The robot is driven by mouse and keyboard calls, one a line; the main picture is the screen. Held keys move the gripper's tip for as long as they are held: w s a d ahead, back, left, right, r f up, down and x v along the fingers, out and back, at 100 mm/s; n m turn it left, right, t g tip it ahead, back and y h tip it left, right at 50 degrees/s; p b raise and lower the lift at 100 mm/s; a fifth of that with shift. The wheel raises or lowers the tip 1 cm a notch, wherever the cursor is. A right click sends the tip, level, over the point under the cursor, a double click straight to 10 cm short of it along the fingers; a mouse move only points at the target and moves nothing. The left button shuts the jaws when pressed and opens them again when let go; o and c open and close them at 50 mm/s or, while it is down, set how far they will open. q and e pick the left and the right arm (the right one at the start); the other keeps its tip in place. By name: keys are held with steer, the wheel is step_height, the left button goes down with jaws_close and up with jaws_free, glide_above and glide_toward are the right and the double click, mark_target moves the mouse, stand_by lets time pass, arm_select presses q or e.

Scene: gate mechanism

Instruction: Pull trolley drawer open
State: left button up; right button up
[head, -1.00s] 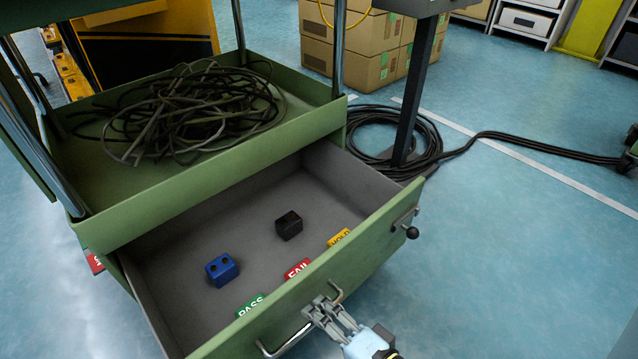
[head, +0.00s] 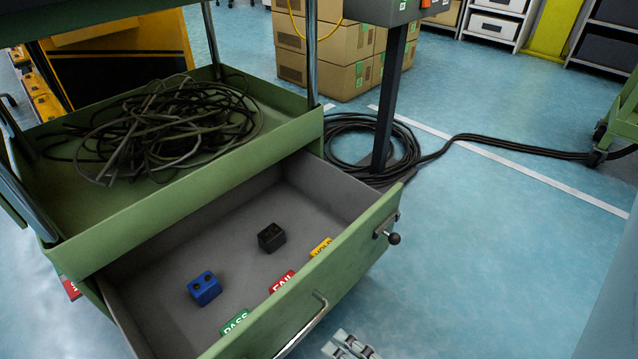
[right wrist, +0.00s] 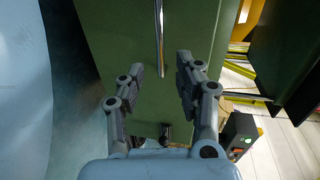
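The green trolley drawer (head: 330,275) stands pulled out, its grey inside (head: 230,240) showing. Its metal bar handle (head: 310,322) is on the drawer front, cut off at the lower picture edge. My right gripper (head: 345,343) is just right of the handle, apart from it and partly out of frame. In the right wrist view, its fingers (right wrist: 160,66) are spread and empty, with the handle (right wrist: 158,40) ahead between their tips. My left gripper is in neither view.
A blue block (head: 204,288) and a black block (head: 271,237) lie in the drawer. A black-knobbed latch (head: 391,237) juts from the drawer front. Cables (head: 170,130) fill the upper tray.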

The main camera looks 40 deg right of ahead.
steer(key=shift+v, duration=1.8)
steer(key=shift+s, duration=0.1)
